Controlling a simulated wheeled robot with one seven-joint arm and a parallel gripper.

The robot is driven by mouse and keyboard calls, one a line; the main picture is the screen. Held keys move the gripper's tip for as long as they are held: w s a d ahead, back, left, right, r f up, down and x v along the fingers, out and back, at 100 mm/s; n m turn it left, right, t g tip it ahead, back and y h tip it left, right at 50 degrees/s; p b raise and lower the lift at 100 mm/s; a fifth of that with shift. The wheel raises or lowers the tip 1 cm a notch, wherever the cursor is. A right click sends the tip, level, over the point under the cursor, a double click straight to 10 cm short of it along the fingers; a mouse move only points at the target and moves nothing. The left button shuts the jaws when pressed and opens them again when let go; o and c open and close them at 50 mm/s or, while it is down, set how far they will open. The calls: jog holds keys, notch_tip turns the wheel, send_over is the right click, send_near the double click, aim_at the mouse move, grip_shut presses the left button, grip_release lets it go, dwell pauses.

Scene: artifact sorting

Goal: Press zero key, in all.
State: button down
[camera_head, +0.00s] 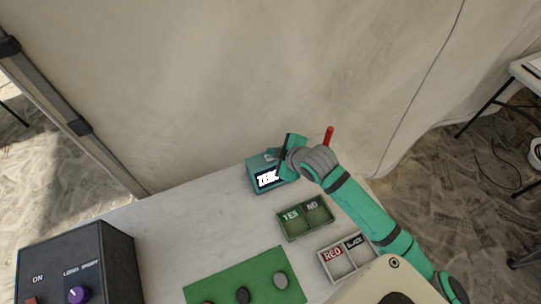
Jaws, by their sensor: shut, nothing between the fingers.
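A small teal box (256,184) stands near the back edge of the table, with a bright white label or display on its front; the lettering is too blurred to read surely. My gripper (281,166) is shut and empty, pointing down at the top of this box at its right side. The gripper and wrist cover part of the box's top. I cannot tell whether the fingertips touch it. No separate zero key can be made out.
A green YES/NO tray (304,231) and a grey RED/BLACK tray (349,274) lie in front of the box. A green mat (222,287) holds several round pieces. A dark box (118,262) with a purple knob (78,294) stands at left. The table (185,225) is clear between.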

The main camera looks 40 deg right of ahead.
jog(key=shift+f, duration=0.6)
dwell(0.9)
jog(key=shift+r, duration=0.9)
jog(key=shift+r, duration=2.55)
jog(key=shift+s+f, duration=0.1)
